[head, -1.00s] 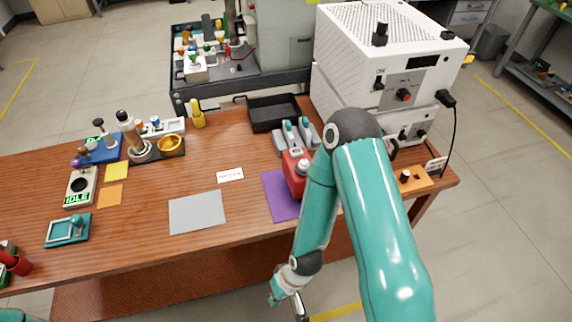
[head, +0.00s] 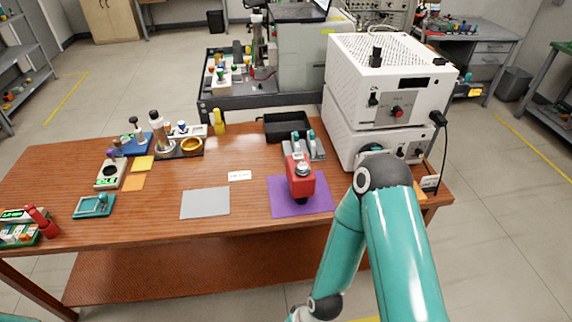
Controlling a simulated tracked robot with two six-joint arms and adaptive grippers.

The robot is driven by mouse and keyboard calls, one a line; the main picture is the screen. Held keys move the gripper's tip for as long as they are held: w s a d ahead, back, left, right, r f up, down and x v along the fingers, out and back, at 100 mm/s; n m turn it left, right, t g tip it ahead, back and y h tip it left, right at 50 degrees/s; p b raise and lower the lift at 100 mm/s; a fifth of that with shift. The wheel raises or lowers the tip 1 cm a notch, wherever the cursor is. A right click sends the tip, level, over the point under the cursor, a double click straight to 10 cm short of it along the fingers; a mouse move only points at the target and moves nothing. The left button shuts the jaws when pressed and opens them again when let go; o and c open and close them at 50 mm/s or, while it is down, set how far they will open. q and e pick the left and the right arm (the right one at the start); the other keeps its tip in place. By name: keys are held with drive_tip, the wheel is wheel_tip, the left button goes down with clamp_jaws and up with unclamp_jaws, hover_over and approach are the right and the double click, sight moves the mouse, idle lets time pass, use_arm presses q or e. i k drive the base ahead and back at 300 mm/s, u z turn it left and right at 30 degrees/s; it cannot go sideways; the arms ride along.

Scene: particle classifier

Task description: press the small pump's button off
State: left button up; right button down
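A red device (head: 301,185) with a round grey top stands on a purple mat (head: 316,205) at the table's right front. It may be the small pump; I cannot tell for sure, and no button state is readable. My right arm comes in from the bottom right, its teal links in front of the table's right end. Its wrist runs out of the bottom edge, so my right gripper is out of view. My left gripper is out of view too; only a sliver of teal shows in the bottom left corner.
Two stacked white instruments (head: 375,75) with knobs stand at the table's right end. A black tray (head: 287,128) and a grey-teal twin holder (head: 308,148) are behind the red device. A grey mat (head: 205,203) lies left of the purple one. Several small devices fill the left side.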

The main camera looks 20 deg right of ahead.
sight(297, 156)
drive_tip(key=z, duration=0.15)
drive_tip(key=i, duration=0.9)
drive_tip(key=u, duration=0.05)
